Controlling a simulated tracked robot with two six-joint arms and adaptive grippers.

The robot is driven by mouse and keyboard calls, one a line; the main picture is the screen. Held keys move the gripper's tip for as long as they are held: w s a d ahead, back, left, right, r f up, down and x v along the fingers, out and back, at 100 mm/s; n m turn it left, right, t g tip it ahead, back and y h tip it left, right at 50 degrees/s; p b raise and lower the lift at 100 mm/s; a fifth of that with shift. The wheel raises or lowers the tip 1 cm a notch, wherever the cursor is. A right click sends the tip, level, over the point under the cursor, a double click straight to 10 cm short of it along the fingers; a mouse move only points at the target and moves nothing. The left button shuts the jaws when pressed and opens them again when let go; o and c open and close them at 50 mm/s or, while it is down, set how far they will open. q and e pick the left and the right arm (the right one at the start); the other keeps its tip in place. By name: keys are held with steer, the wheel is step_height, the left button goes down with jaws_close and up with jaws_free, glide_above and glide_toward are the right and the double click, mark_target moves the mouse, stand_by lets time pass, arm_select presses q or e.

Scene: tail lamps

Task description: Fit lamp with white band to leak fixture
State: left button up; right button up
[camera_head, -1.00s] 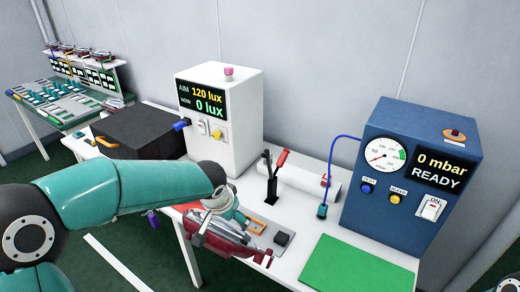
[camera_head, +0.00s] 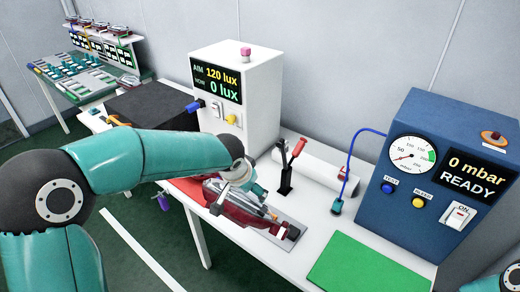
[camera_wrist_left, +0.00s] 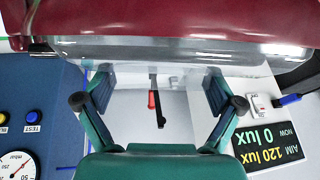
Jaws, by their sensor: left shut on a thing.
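My left gripper (camera_head: 240,180) is shut on a long lamp (camera_head: 240,212) with a dark red body and a clear side. A small pale patch shows near its right end; I cannot tell if it is a full band. In the left wrist view the lamp (camera_wrist_left: 180,20) spans the top, and the fingers of the gripper (camera_wrist_left: 160,75) meet its clear part. The leak fixture's grey plate (camera_head: 292,243) lies under and beside the lamp, partly hidden. I cannot tell whether lamp and plate touch. The toggle clamp (camera_head: 286,178) with red and black handles stands behind.
The blue leak tester (camera_head: 420,180) reads 0 mbar READY, with a blue hose (camera_head: 358,145) to a connector. The white light tester (camera_head: 240,90) reads 0 lux. A green mat (camera_head: 365,268) lies bare at front right. A white cylinder (camera_head: 320,168) lies behind the clamp.

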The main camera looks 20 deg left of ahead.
arm_select(q)
steer(key=w+r+t+h+b, duration=0.4)
steer(key=w+t, duration=0.4)
steer(key=w, duration=0.2)
steer(key=shift+w+d+r+m+h, duration=0.2)
steer(key=shift+r+m+h, duration=0.2)
steer(key=shift+r, duration=0.25)
step_height(320, 180, down, 13)
steer(key=b, duration=0.9)
steer(key=shift+s, duration=0.1)
steer(key=shift+f+b, duration=2.7)
steer(key=shift+f, duration=0.15)
